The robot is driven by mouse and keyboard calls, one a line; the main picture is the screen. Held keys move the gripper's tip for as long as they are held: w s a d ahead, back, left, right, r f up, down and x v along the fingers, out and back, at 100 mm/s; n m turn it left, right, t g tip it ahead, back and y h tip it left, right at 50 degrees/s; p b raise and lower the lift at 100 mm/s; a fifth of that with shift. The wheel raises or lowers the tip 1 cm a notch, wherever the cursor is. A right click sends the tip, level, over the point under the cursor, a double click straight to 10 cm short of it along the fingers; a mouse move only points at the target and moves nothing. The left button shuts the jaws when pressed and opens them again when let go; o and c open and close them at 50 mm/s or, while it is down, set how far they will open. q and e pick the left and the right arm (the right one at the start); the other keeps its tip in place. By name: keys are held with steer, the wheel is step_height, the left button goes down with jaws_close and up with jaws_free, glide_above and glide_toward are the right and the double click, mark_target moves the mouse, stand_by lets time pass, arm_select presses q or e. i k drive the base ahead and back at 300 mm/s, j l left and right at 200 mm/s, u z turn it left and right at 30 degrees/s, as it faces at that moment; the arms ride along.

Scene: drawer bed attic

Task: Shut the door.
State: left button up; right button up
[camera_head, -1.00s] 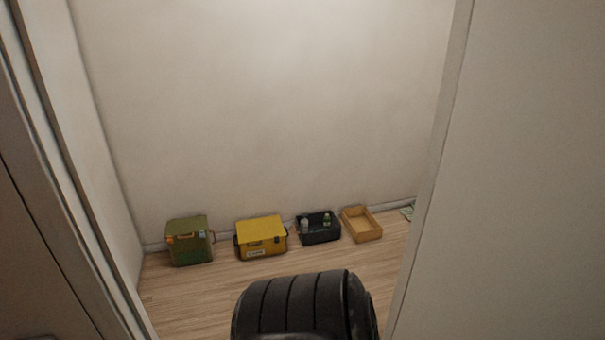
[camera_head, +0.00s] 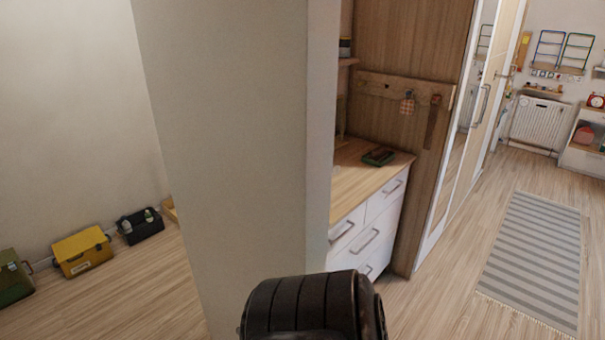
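A tall white-framed cabinet door (camera_head: 465,135) with a mirror-like panel stands right of centre in the head view, with a long bar handle (camera_head: 483,103). Beyond it is a light wood door panel (camera_head: 508,40) with a small handle (camera_head: 506,73). I cannot tell which door the task means, nor clearly whether either is ajar. Neither of my grippers shows. A dark rounded part of my own body is at the bottom centre.
A pale wall end (camera_head: 235,150) stands close ahead. To its left, a yellow box (camera_head: 82,250), a green box (camera_head: 12,278) and a black crate (camera_head: 140,227) line the wall. Right are a white-drawer chest (camera_head: 365,225), a striped rug (camera_head: 530,255) and open floor.

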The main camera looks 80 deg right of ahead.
mark_target(242, 93)
steer(key=k+l+z, duration=0.65)
steer(key=l+z, duration=0.2)
steer(key=l, duration=0.15)
steer(key=k+l+z, duration=0.25)
steer(key=l, duration=0.15)
steer(key=i, duration=0.1)
